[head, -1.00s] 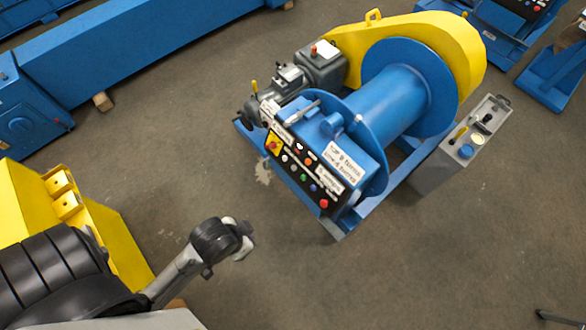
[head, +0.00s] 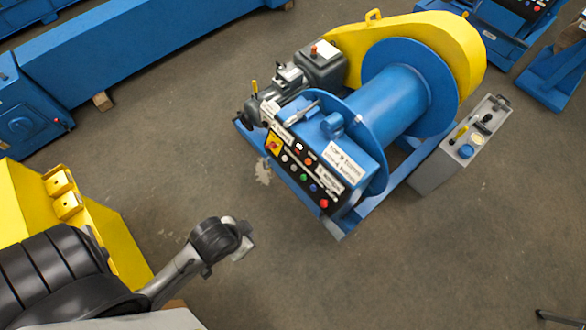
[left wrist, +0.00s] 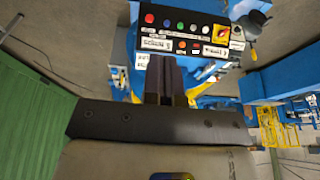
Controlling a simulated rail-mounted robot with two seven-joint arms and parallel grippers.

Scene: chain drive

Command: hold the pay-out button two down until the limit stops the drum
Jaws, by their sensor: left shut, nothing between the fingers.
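The blue winch drum (head: 395,103) sits on a blue frame in the head view. Its black control panel (head: 300,172) carries several coloured buttons and a yellow-and-red switch (head: 272,145). Which button is pay-out two cannot be read. My left gripper (head: 246,243) is in front of the panel at lower left, with bare floor showing between them. In the left wrist view the dark fingers (left wrist: 166,78) are shut and empty, pointing towards the panel (left wrist: 185,27). No finger visibly touches a button there. My right gripper is not in view.
A grey box (head: 460,150) with a blue button and a yellow lever stands right of the drum. A yellow guard (head: 465,50) covers the drum's far end. A yellow machine frame (head: 110,225) is at left. The floor (head: 420,260) in front is clear.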

